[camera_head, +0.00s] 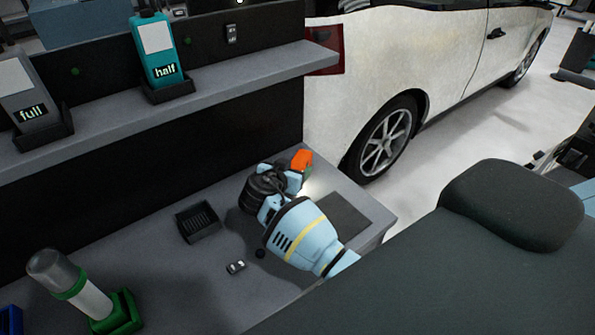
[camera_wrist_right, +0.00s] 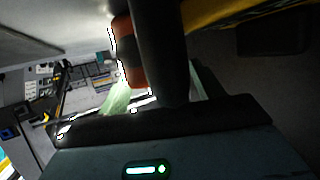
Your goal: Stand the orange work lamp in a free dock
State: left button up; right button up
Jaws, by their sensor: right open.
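The orange work lamp (camera_head: 301,160) is at the far right part of the bench, beside my right gripper (camera_head: 287,184). A bright glow falls on the bench near it. In the right wrist view the orange lamp (camera_wrist_right: 124,52) shows close up, partly hidden by a dark finger. My right gripper is open; its fingertips are mostly hidden in the head view. A small black dock (camera_head: 197,222) on the bench is empty. A teal device (camera_head: 158,50) marked "half" and a grey device (camera_head: 28,95) marked "full" stand in docks on the shelf. My left gripper is not in view.
A green-collared grey cylinder (camera_head: 75,288) leans from a green holder (camera_head: 118,313) at front left. A blue item (camera_head: 10,319) shows at the left edge. The shelf (camera_head: 230,82) overhangs behind; a white car (camera_head: 400,60) stands beyond.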

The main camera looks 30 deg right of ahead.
jog(key=shift+w+d+f, duration=0.15)
jog(key=shift+d+f, duration=0.05)
jog(key=shift+d, duration=0.05)
jog(key=c, duration=1.4)
jog(key=shift+r, duration=0.1)
